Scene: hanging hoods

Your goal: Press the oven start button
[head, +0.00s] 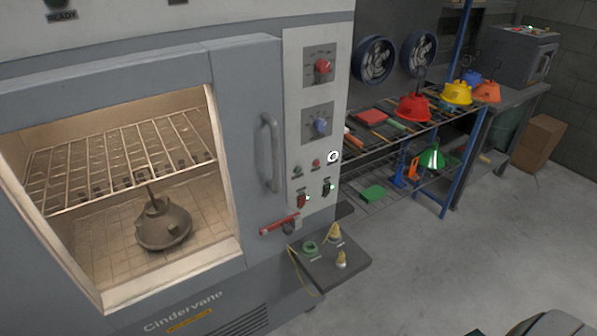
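The grey oven (258,65) fills the left side, its door shut. A control panel (297,100) runs down beside the door. It carries a red knob (322,66), a blue knob (320,125), a small green button (297,171) and a small red button (316,163). Below them are a red switch (302,201) and a dark switch (327,188), each with a small green light. A white ring (333,156) shows at the panel's right edge. The labels are too small to read, so I cannot tell which control is start. Neither gripper is in view.
A hood (163,225) sits under the wire rack (120,166) inside the oven. A door handle (269,152) and red lever (279,225) stick out near the panel. A small shelf (335,272) juts out below. Shelving (456,150) with coloured hoods stands right; floor ahead is clear.

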